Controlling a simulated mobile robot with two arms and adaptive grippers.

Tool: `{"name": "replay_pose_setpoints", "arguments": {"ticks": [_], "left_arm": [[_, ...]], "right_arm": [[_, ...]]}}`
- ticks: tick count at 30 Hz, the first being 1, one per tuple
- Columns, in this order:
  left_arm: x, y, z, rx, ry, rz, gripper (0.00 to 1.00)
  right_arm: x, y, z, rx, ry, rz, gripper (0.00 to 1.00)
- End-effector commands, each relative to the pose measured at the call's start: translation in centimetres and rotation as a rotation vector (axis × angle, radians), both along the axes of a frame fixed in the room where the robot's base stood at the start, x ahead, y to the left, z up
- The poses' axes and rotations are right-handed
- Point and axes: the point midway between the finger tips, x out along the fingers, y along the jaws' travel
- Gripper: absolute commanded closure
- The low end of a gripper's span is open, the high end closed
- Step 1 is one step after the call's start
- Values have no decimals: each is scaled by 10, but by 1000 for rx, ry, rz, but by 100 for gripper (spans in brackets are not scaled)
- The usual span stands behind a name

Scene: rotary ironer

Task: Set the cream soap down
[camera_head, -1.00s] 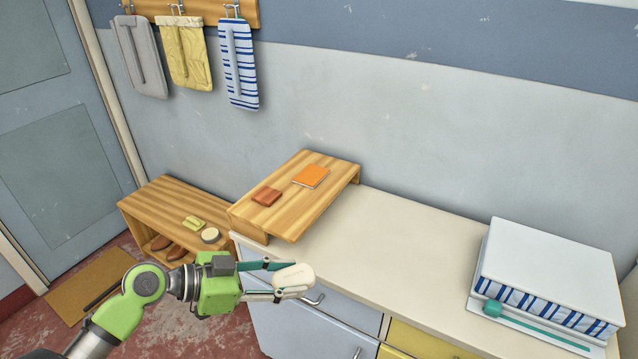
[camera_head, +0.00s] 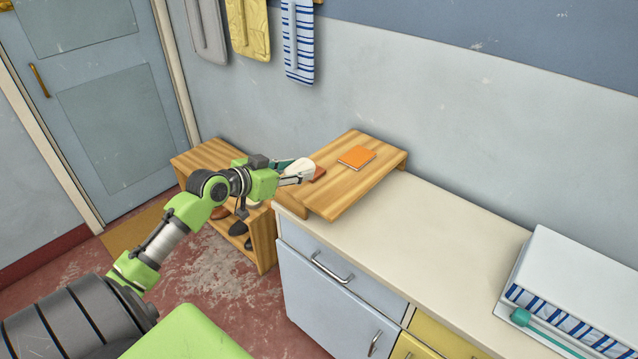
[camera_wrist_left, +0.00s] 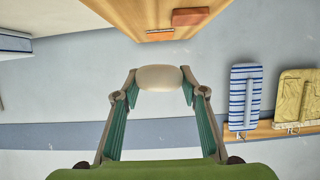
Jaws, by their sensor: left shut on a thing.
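The cream soap (camera_head: 299,167) is a pale rounded bar in the fingertips of my left gripper (camera_head: 288,172). In the left wrist view the soap (camera_wrist_left: 158,78) sits between the two tips of the gripper (camera_wrist_left: 158,88), which is shut on it. In the head view the gripper and soap are at the left end of the wooden riser (camera_head: 338,192); I cannot tell how high above it they are. A red-brown block (camera_head: 319,173) on the riser is partly hidden behind the soap. My right gripper is not in view.
An orange booklet-like item (camera_head: 356,157) lies on the riser. The riser stands on a cream counter (camera_head: 440,232) with a clear middle. A white ironer-like box (camera_head: 575,275) is at the right. A low wooden shelf (camera_head: 263,240) stands left of the counter.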

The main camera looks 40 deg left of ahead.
Motion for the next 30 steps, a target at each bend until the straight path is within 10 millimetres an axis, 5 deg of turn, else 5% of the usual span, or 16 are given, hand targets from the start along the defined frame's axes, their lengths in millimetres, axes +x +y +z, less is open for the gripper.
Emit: {"name": "replay_pose_setpoints", "arguments": {"ticks": [10, 22, 30], "left_arm": [[50, -18, -52, -4, -1, 2, 84], [60, -22, -92, -3, 1, 1, 84], [60, -22, -96, 0, -1, -1, 84]], "right_arm": [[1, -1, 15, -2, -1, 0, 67], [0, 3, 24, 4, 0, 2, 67], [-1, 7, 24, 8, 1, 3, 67]]}}
